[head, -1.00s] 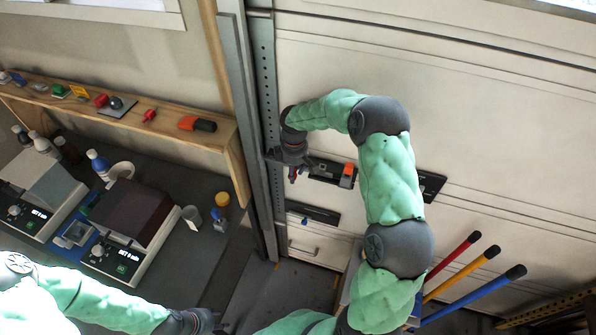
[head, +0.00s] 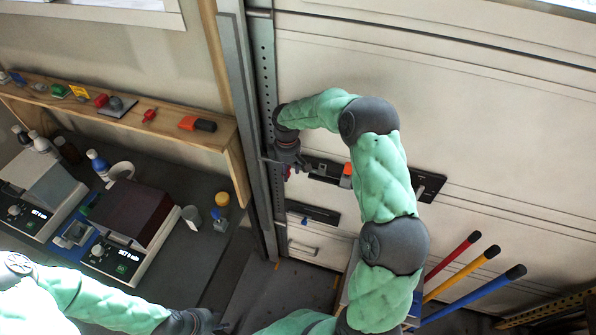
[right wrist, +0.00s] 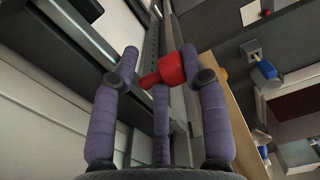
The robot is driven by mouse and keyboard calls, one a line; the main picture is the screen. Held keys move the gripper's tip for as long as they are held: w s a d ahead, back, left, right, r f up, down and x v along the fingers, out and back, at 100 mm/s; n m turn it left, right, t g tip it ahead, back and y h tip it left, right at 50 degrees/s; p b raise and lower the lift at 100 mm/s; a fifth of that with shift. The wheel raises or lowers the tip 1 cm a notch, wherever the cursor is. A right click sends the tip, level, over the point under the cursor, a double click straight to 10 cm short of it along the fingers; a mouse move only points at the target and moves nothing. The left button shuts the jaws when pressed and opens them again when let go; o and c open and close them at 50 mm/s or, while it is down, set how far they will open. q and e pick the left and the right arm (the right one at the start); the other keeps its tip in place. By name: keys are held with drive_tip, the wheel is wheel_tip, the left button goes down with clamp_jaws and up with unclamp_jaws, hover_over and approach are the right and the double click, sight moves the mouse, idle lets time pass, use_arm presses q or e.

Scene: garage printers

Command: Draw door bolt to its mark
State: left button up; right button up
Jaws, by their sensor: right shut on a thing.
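The door bolt is a dark plate (head: 325,169) on the pale garage door, with an orange-red block (head: 347,170) on it; my right arm covers part of the plate. My right gripper (head: 288,168) is at the left end of the plate, beside the metal door post. In the right wrist view a red knob (right wrist: 171,69) with a short stem sits between the fingers of my right gripper (right wrist: 160,72), which is shut on it. My left gripper (head: 212,321) is low in the head view, away from the door, its fingers too small to read.
A second dark plate (head: 312,211) is lower on the door. A perforated metal post (head: 268,110) stands close left of my right gripper. A wooden shelf (head: 80,110) and a bench with machines are at left. Coloured poles (head: 470,265) stand at right.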

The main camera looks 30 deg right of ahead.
drive_tip(key=shift+w+a+r, duration=0.15)
drive_tip(key=shift+w+r, duration=0.05)
drive_tip(key=shift+w, duration=0.3)
drive_tip(key=shift+w+a+r, duration=0.15)
drive_tip(key=shift+w+a, duration=0.05)
drive_tip(key=shift+w, duration=0.3)
drive_tip(key=shift+w+a+r, duration=0.15)
drive_tip(key=shift+w+r, duration=0.05)
drive_tip(key=shift+w, duration=0.3)
drive_tip(key=o, duration=1.6)
drive_tip(key=shift+r, duration=0.1)
drive_tip(key=r, duration=0.7)
drive_tip(key=s+a+r, duration=0.1)
drive_tip(key=r, duration=0.2)
drive_tip(key=shift+r, duration=0.35)
